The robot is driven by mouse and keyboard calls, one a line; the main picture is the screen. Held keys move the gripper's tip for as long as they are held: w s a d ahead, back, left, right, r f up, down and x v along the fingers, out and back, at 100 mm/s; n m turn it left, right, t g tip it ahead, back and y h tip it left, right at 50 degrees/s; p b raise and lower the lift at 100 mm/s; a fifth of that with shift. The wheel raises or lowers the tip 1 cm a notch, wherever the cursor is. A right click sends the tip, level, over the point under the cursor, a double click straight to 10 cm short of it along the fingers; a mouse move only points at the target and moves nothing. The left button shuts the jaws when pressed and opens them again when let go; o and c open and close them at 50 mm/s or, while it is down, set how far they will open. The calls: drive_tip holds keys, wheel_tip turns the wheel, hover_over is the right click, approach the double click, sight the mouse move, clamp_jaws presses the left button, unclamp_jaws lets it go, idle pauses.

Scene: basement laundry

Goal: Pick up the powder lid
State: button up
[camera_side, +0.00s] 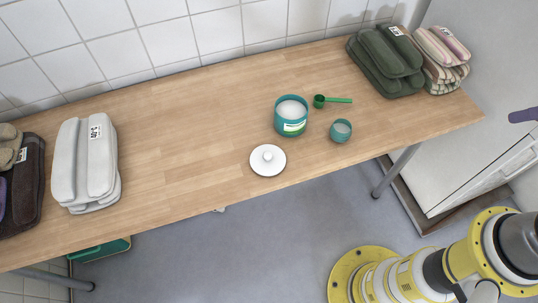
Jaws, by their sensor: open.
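The powder lid (267,164) is a white round disc with a small knob on top. It lies flat on the wooden table (190,130), near the front edge, knob up. The teal powder tub (290,122) stands open just behind it to the right, with white powder inside and a label on its front. The lid and the tub are apart. My gripper is not in view; only part of my arm shows at the lower right, and nothing of it is near the lid.
A small teal cup (340,132) and a green scoop (335,100) are right of the tub. Folded green towels (385,62) and striped cloths (443,60) lie at the far right. White towels (85,165) and dark cloths (25,190) lie left. The table left of the lid is clear.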

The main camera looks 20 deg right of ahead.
drive_tip(key=w+a+r+m+y, duration=0.1)
drive_tip(key=w+a+r+m, duration=0.25)
drive_tip(key=w+m, duration=0.45)
drive_tip(key=w+a+r+m, duration=0.3)
drive_tip(key=w+r+m, duration=0.25)
drive_tip(key=w, duration=0.35)
drive_tip(key=w+a+f+m+g, duration=0.2)
drive_tip(key=w+a+f+m, duration=0.3)
drive_tip(key=w+a, duration=0.6)
drive_tip(key=n+g+h, duration=0.1)
drive_tip(key=n+g, duration=0.2)
drive_tip(key=g, duration=0.1)
hover_over(268, 154)
wheel_tip(268, 154, down, 23)
wheel_tip(268, 154, down, 13)
drive_tip(key=shift+r, duration=0.15)
clamp_jaws()
